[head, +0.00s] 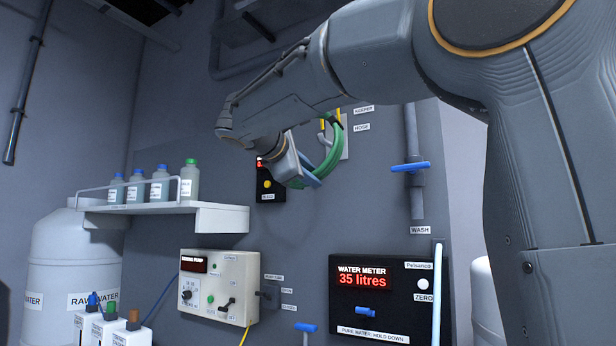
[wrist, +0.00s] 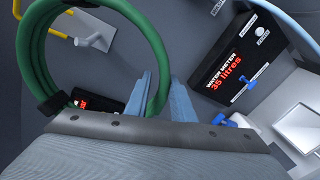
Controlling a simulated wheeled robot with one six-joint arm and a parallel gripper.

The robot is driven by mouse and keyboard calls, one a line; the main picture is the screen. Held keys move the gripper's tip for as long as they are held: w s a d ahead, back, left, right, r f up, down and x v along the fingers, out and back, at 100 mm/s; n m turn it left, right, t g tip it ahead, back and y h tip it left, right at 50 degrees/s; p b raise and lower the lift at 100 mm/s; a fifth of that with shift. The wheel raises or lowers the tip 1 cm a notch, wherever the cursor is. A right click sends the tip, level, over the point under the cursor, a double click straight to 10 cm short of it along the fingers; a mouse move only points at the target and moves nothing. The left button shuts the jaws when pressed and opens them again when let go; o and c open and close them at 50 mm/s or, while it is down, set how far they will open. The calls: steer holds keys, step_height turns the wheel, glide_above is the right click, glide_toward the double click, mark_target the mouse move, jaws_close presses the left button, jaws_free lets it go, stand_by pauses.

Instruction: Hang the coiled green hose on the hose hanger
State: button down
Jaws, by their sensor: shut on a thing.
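The coiled green hose (head: 335,148) is held by my gripper (head: 306,172) near the back wall; the wrist view shows its loop (wrist: 165,60) large at the left, with a dark band. The hose passes between my two fingers (wrist: 160,85), which are shut on it. The hose hanger is a pale plate (head: 345,143) on the wall beside the HOSE label, partly behind the coil. In the wrist view its grey peg (wrist: 95,41) appears inside the loop's outline. I cannot tell whether the loop is around the peg or in front of it.
Yellow bars (head: 338,113) show by the hanger. A blue-handled WASH valve (head: 411,167) is to its right, a black box (head: 268,184) below left. A shelf of bottles (head: 165,208) is at left; the water meter (head: 375,295) and pump panel (head: 218,285) are lower.

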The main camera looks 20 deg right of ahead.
steer(key=shift+r+p+x, duration=0.2)
steer(key=shift+p+x, duration=0.05)
steer(key=shift+x, duration=1.15)
steer(key=shift+r+p+x, duration=0.2)
steer(key=shift+x, duration=1.15)
steer(key=f+x, duration=0.1)
steer(key=x, duration=0.7)
steer(key=shift+w+d+f, duration=0.1)
steer(key=shift+w+f, duration=0.05)
steer(key=shift+f, duration=0.2)
steer(key=c, duration=1.4)
jaws_free()
steer(key=shift+c, duration=0.2)
steer(key=shift+r, duration=0.15)
steer(key=b+v, duration=0.3)
steer(key=v, duration=0.4)
steer(key=shift+s+a, duration=0.2)
steer(key=shift+a, duration=0.15)
